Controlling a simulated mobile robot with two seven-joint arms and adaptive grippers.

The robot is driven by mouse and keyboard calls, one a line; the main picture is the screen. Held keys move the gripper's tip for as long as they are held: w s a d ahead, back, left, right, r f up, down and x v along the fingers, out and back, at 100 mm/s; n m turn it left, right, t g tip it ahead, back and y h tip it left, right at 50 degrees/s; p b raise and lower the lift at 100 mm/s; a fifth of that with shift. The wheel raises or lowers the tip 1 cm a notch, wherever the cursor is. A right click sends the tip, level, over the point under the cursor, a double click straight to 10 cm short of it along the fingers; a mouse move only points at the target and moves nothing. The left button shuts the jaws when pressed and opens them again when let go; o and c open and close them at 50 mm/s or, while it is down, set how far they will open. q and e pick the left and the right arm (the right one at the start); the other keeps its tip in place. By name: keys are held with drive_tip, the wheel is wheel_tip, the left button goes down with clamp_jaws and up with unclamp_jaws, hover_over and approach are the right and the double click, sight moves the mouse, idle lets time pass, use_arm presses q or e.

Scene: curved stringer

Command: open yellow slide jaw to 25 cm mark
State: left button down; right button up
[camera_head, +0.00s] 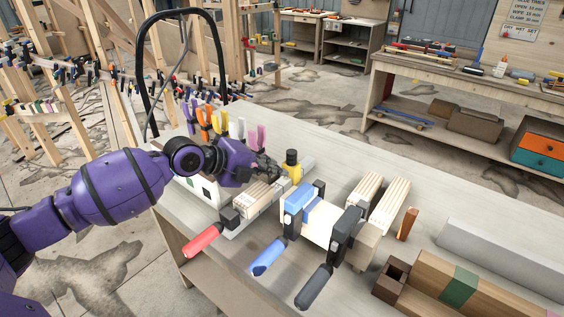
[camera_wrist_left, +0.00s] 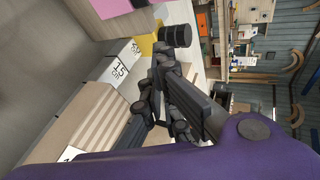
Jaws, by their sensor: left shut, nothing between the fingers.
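The yellow slide jaw (camera_head: 294,172) sits at the far end of a grey bar clamp, under a black knob (camera_head: 291,156). In the left wrist view the yellow jaw (camera_wrist_left: 147,45) is partly hidden, with its black knob (camera_wrist_left: 178,37) beside it. The clamp has a red handle (camera_head: 203,240) and a black fixed jaw (camera_head: 230,218) at its near end. My left gripper (camera_head: 273,172) is shut and empty just left of the yellow jaw; contact cannot be told. White scale labels, one reading 15 cm (camera_wrist_left: 121,68), show in the wrist view. My right gripper is not in view.
Striped wood blocks (camera_head: 258,198) lie along the clamp bar. Blue-handled (camera_head: 268,257) and dark-handled (camera_head: 315,287) clamps stand to the right around a pale block. Several coloured spring clamps stand behind my left gripper. The bench (camera_head: 340,145) is clear behind the yellow jaw.

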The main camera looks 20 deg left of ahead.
sight(291, 163)
use_arm(q)
drive_tip(key=shift+w+d+r, duration=0.2)
drive_tip(key=shift+w+d, duration=0.2)
drive_tip(key=shift+w, duration=0.1)
drive_tip(key=shift+w+d+r, duration=0.2)
drive_tip(key=shift+w+d, duration=0.15)
drive_tip(key=shift+w, duration=0.1)
drive_tip(key=shift+w+d+f+p, duration=0.1)
drive_tip(key=shift+w+d+p, duration=0.1)
drive_tip(key=shift+p, duration=0.1)
drive_tip(key=shift+w+f, duration=0.1)
